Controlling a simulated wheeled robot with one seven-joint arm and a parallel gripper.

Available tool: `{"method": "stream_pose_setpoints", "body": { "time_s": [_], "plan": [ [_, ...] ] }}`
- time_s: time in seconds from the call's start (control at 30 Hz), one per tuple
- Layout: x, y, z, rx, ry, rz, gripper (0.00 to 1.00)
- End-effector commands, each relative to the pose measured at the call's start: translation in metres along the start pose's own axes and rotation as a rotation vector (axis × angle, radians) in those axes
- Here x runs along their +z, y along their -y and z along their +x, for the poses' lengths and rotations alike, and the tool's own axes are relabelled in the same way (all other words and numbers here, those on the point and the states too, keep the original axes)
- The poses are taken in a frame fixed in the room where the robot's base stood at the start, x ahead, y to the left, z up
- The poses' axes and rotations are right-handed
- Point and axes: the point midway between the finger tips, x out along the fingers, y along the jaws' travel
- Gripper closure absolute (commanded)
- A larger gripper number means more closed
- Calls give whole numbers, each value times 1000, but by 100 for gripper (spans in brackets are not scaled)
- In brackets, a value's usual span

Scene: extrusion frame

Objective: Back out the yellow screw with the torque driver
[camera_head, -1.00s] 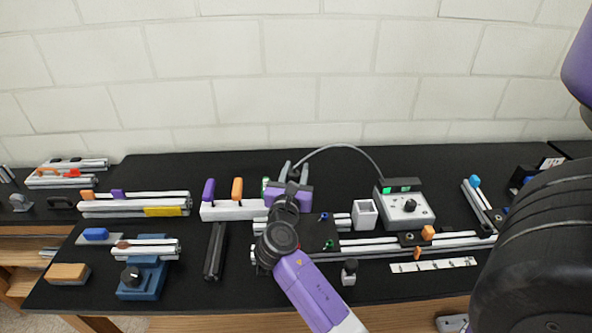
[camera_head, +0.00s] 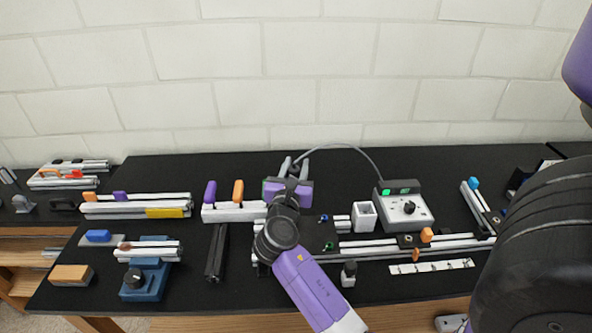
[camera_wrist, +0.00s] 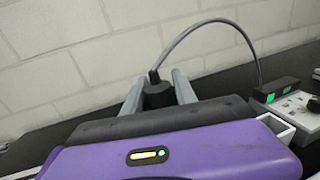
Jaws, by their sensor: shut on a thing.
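My gripper (camera_head: 296,168) is above the middle of the table, its two grey fingers pointing towards the back wall. It is shut on the dark torque driver (camera_wrist: 157,92), which shows between the fingers in the wrist view. A grey cable (camera_head: 345,146) arches from the driver to the control box (camera_head: 405,208) on the right. The driver's tip is hidden behind my gripper. I cannot make out the yellow screw; my arm covers part of the extrusion frame (camera_head: 375,247). A blue screw (camera_head: 323,218) and a green screw (camera_head: 329,245) show just right of my wrist.
A white rack (camera_head: 232,213) with purple and orange handles stands left of my arm. A white square cup (camera_head: 364,216) stands left of the control box. A blue fixture (camera_head: 146,282) and extrusions with a yellow block (camera_head: 165,212) lie farther left. The table's back strip is mostly clear.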

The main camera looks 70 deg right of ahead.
Motion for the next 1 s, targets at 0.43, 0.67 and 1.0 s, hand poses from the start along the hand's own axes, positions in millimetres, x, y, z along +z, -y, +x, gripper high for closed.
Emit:
{"method": "stream_pose_setpoints", "body": {
  "time_s": [0.43, 0.67, 1.0],
  "plan": [
    [14, 0, 0, 0, 6, 4, 100],
    [29, 0, 0, 1, 5, 3, 100],
    [33, 0, 0, 1, 4, 2, 100]
  ]
}}
